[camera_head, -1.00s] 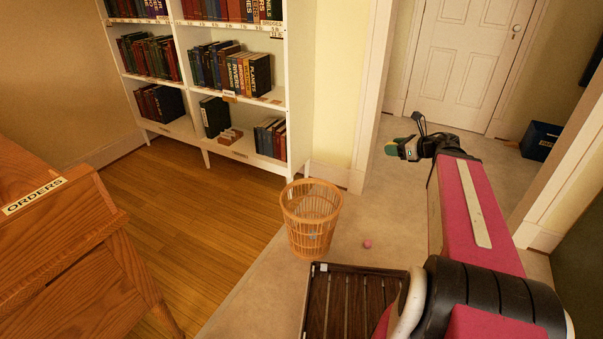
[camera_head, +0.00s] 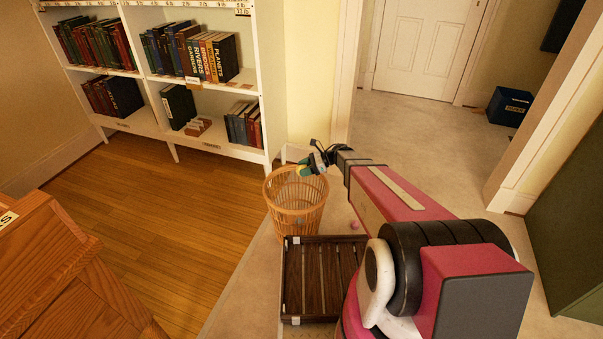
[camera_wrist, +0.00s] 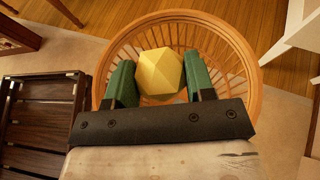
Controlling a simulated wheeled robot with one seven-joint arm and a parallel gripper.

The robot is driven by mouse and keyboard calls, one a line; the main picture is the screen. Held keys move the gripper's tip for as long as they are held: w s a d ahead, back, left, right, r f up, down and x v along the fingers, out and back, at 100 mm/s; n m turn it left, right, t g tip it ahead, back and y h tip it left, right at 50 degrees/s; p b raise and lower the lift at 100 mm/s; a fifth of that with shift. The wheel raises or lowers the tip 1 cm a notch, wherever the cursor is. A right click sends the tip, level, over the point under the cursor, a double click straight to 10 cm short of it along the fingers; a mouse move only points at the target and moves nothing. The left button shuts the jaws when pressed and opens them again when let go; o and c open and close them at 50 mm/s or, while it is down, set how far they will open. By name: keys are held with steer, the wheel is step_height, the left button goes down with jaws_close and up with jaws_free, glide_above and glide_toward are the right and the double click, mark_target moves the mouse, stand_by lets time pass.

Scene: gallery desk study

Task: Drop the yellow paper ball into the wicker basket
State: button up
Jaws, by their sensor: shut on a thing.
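The yellow paper ball (camera_wrist: 160,71) is held between the green fingers of my gripper (camera_wrist: 155,80) in the wrist view. The wicker basket (camera_wrist: 237,41) is a round, open, slatted orange-brown bin, and its rim spreads around the ball in that view. In the head view the basket (camera_head: 295,215) stands upright on the floor. My gripper (camera_head: 308,170) is above its rim there, over the back right part of the opening. The ball is hard to make out in the head view. Part of the basket's inside is hidden by my gripper and the ball.
A dark slatted wooden crate (camera_head: 292,285) stands just in front of the basket. A small pink ball (camera_head: 355,225) lies on the floor to its right. A white bookcase (camera_head: 265,110) is behind, and a wooden desk (camera_head: 60,275) is at left. Wood floor between them is clear.

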steer(key=shift+a+f, duration=0.3)
steer(key=shift+f, duration=0.35)
steer(key=shift+a+f, duration=0.3)
steer(key=shift+f, duration=0.3)
step_height(320, 180, down, 6)
steer(key=shift+s+r, duration=0.1)
steer(key=shift+r, duration=0.1)
steer(key=o, duration=1)
steer(key=shift+d, duration=0.1)
steer(key=v, duration=1)
steer(key=shift+w+d+r, duration=0.15)
steer(key=shift+w+d, duration=0.05)
steer(key=shift+d, duration=0.1)
